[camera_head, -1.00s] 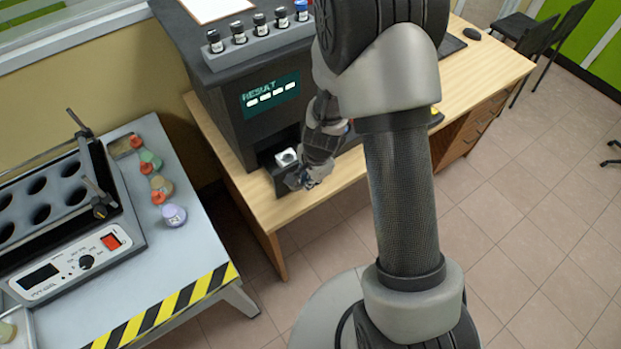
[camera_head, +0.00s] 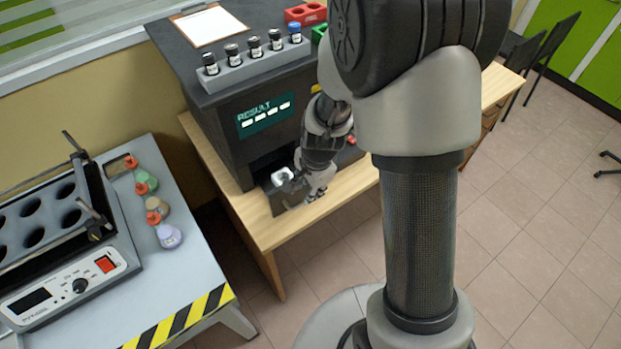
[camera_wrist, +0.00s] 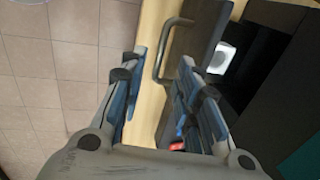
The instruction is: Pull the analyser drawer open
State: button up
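The analyser (camera_head: 220,100) is a tall dark box with a lit "RESULT" screen. Its drawer (camera_head: 289,199) stands out from the lower opening, with a white square holder (camera_head: 283,175) in it. The wrist view shows the dark drawer front (camera_wrist: 195,38), its bar handle (camera_wrist: 161,58) and the white holder (camera_wrist: 221,58) behind. My gripper (camera_head: 318,190) is at the drawer front. In the wrist view, my gripper (camera_wrist: 160,68) has its fingers apart, one on each side of the handle in the picture. I cannot tell whether either finger touches it.
The analyser stands on a wooden desk (camera_head: 232,205). A grey rack (camera_head: 255,65) of several vials and a clipboard (camera_head: 208,26) lie on top. At left, a table (camera_head: 190,262) holds a heater bath (camera_head: 60,255) and several flasks (camera_head: 168,236). Tiled floor in front is clear.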

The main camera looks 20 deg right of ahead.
jog(key=shift+s+d+r, duration=0.1)
jog(key=shift+s+r, duration=0.15)
jog(key=shift+r, duration=1.05)
jog(key=shift+s+d+r, duration=0.1)
jog(key=shift+s+r, duration=0.1)
jog(key=shift+r, duration=1.05)
jog(key=s+r+n+t, duration=0.2)
jog(key=s+r+n, duration=0.55)
jog(key=r, duration=0.55)
jog(key=s+r+n, duration=0.6)
jog(key=s+n, duration=0.1)
jog(key=s, duration=0.5)
jog(key=shift+r+t+h, duration=0.15)
jog(key=shift+t+h, duration=0.15)
